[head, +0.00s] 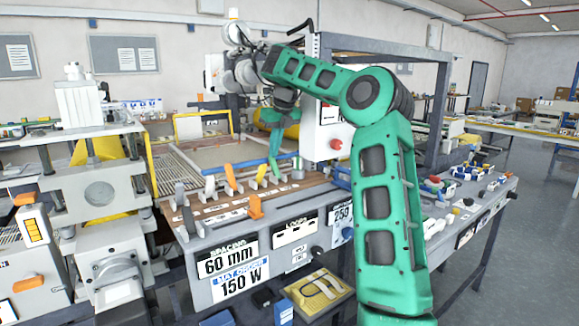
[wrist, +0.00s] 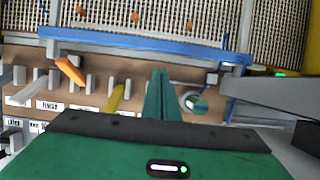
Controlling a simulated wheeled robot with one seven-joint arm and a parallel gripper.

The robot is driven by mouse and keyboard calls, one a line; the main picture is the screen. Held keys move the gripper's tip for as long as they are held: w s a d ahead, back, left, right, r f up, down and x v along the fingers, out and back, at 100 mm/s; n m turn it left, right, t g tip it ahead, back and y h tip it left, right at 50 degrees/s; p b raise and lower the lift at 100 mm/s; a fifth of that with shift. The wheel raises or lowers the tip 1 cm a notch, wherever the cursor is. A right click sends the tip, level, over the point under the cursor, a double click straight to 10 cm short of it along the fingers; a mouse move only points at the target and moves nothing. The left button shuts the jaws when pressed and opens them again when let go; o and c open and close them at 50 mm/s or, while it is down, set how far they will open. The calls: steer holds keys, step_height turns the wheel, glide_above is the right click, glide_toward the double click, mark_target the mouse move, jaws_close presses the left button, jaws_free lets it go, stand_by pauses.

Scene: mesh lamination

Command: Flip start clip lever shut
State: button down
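Several clip levers stand in a row on the brown strip at the bench front. In the head view an orange lever (head: 231,176), a yellow lever (head: 262,169), a lower orange lever (head: 255,207) and a grey lever (head: 182,194) show. I cannot read which is the start clip. In the wrist view an orange lever (wrist: 70,71) and a yellow lever (wrist: 115,99) tilt left of my gripper (wrist: 160,75); a pale lever (wrist: 27,92) leans further left. My gripper's green fingers appear together, with nothing seen between them, apart from the yellow lever. Its tips also show in the head view (head: 273,167).
A blue bar (wrist: 150,45) runs behind the levers, before the mesh bed (wrist: 200,15). A round knob (wrist: 194,103) sits right of my fingers. A white control box with a red button (head: 335,144) stands close to my arm. The floor at right is clear.

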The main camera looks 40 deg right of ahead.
steer(key=shift+a+f, duration=0.3)
steer(key=shift+f, duration=0.05)
steer(key=shift+a+r, duration=0.1)
steer(key=shift+r, duration=0.4)
steer(key=shift+w+r, duration=0.15)
steer(key=shift+r, duration=0.4)
steer(key=shift+w+r, duration=0.15)
steer(key=shift+r, duration=0.4)
steer(key=s+v, duration=0.1)
steer(key=v, duration=0.7)
steer(key=shift+s+d, duration=0.25)
steer(key=shift+r, duration=0.1)
